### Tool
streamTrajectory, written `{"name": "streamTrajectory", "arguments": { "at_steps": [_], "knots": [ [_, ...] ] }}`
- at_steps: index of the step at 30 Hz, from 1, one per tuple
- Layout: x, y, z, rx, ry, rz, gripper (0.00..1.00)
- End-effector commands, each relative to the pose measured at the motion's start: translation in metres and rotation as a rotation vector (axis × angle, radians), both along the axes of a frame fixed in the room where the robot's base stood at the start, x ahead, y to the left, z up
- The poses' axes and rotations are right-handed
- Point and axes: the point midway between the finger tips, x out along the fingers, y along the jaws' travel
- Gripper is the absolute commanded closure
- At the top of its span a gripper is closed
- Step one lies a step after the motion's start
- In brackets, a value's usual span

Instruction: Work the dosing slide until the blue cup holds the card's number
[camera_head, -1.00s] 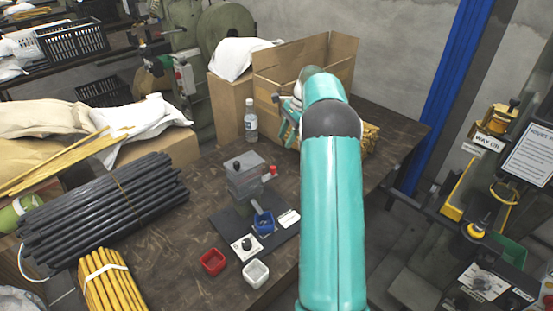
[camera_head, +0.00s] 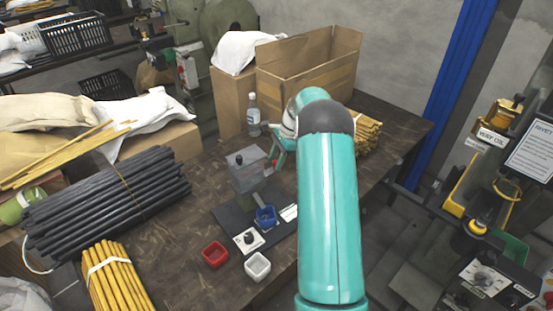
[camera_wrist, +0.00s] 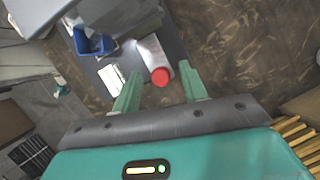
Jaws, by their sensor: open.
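The grey dosing block (camera_head: 247,175) stands on a dark base plate on the table. The slide (camera_wrist: 152,50) is a pale bar with a round red knob (camera_wrist: 160,77) at its end. The blue cup (camera_head: 265,216) sits on the plate in front of the block; it also shows in the wrist view (camera_wrist: 95,43). Its contents are too small to count. A white card (camera_head: 289,212) lies right of the cup; its number cannot be read. My gripper (camera_wrist: 160,74) is open, with the red knob showing between its fingertips; no grip on it shows.
A bottle (camera_head: 253,115) and a cardboard box (camera_head: 310,70) are behind. Bundles of black rods (camera_head: 105,200) and yellow rods (camera_head: 115,280) lie left; another yellow bundle (camera_head: 368,135) lies right.

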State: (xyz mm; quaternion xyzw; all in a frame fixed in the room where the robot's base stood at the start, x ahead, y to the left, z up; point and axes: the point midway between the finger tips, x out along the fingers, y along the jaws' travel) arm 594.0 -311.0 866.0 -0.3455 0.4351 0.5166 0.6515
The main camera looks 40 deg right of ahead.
Motion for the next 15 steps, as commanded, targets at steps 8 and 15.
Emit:
{"name": "streamTrajectory", "arguments": {
  "at_steps": [8, 15],
  "knots": [
    [0.000, 0.000, 0.001, 0.000, 0.000, 0.000, 1.00],
    [0.001, 0.011, 0.002, 0.000, 0.000, 0.003, 1.00]
  ]
}}
